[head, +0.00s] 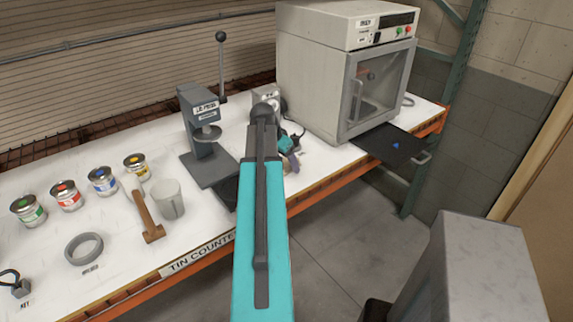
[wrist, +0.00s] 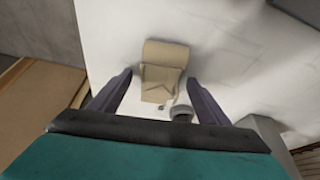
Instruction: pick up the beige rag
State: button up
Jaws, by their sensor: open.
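The beige rag (wrist: 163,53) lies folded on the white counter in the upper middle of the wrist view. Its near part spreads toward the space between my fingers. My gripper (wrist: 160,78) is open, with one purple finger on each side of the rag's near part. I cannot tell how high the fingers are above the counter. In the head view my gripper (head: 290,152) is over the counter between the press and the oven, and I cannot make out the rag there, likely behind my arm.
A small grey round object (wrist: 181,113) is close to the right finger. A lever press (head: 205,135) stands left of my arm and a white oven (head: 315,75) right, its dark tray (head: 385,146) out front.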

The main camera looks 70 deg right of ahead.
aim_at(285, 162)
jog(key=shift+f, duration=0.15)
dwell(0.7)
jog(key=c, duration=1.1)
jog(key=shift+c, duration=0.2)
jog(key=shift+r, duration=0.2)
jog(key=shift+r+b, duration=0.8)
jog(key=shift+r, duration=0.8)
jog(key=s+a+r+b, duration=0.1)
jog(key=s+a+b, duration=0.2)
jog(key=s+a, duration=0.6)
jog(key=s, duration=0.4)
jog(key=shift+a+r+b, duration=0.3)
jog(key=shift+r+b, duration=0.05)
jog(key=shift+b, duration=0.05)
